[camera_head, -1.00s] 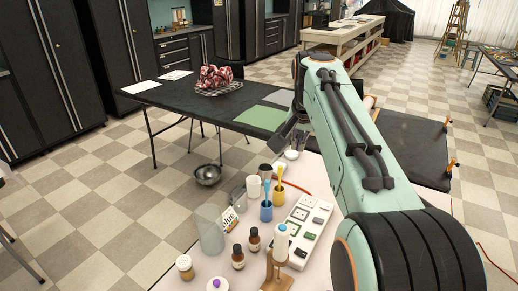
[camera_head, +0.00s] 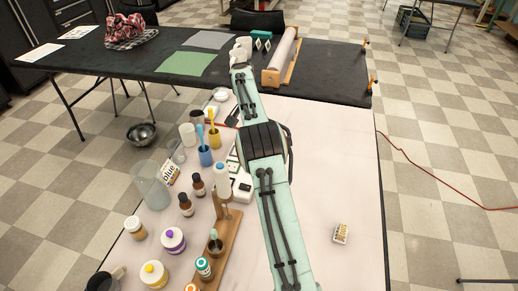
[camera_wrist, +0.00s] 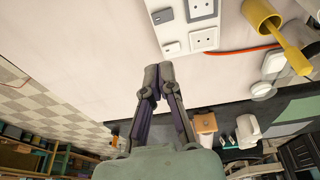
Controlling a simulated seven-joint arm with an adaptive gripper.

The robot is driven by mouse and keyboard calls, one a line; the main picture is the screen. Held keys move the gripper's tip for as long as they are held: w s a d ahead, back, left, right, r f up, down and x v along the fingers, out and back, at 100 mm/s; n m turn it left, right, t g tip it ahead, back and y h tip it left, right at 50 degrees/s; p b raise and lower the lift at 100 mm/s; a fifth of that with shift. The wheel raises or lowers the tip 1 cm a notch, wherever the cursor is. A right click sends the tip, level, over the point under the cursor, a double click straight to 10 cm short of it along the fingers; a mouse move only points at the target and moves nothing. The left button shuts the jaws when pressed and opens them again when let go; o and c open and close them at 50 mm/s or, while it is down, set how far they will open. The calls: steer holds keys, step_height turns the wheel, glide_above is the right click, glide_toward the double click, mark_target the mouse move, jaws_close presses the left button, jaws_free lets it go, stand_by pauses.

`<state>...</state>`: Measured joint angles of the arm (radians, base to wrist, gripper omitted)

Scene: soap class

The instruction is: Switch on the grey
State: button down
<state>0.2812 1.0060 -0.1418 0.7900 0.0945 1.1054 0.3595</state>
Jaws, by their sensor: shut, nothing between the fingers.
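A white power strip (camera_head: 243,187) lies on the pale table, mostly hidden behind my arm in the head view. I cannot tell whether either is on. My gripper (camera_wrist: 158,72) is shut and empty. Its fingertips appear just below the end switch in the picture, apart from it. In the head view my gripper (camera_head: 233,117) is a small dark shape near the strip's far end.
Blue (camera_head: 205,156) and yellow (camera_head: 214,138) cups, brown bottles (camera_head: 198,186), a clear beaker (camera_head: 154,187) and a wooden rack (camera_head: 220,250) crowd the strip's left. A red cord (camera_wrist: 243,50) runs by its end.

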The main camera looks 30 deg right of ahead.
steer(key=shift+f, duration=0.1)
steer(key=x, duration=1.2)
steer(key=shift+s+a+f, duration=0.15)
steer(key=shift+s+f, duration=0.15)
steer(key=shift+f, duration=0.6)
steer(key=shift+s+f, duration=0.15)
steer(key=shift+f, duration=0.2)
steer(key=shift+w+a+r, duration=0.2)
steer(key=shift+w+a, duration=0.25)
steer(key=shift+w, duration=0.1)
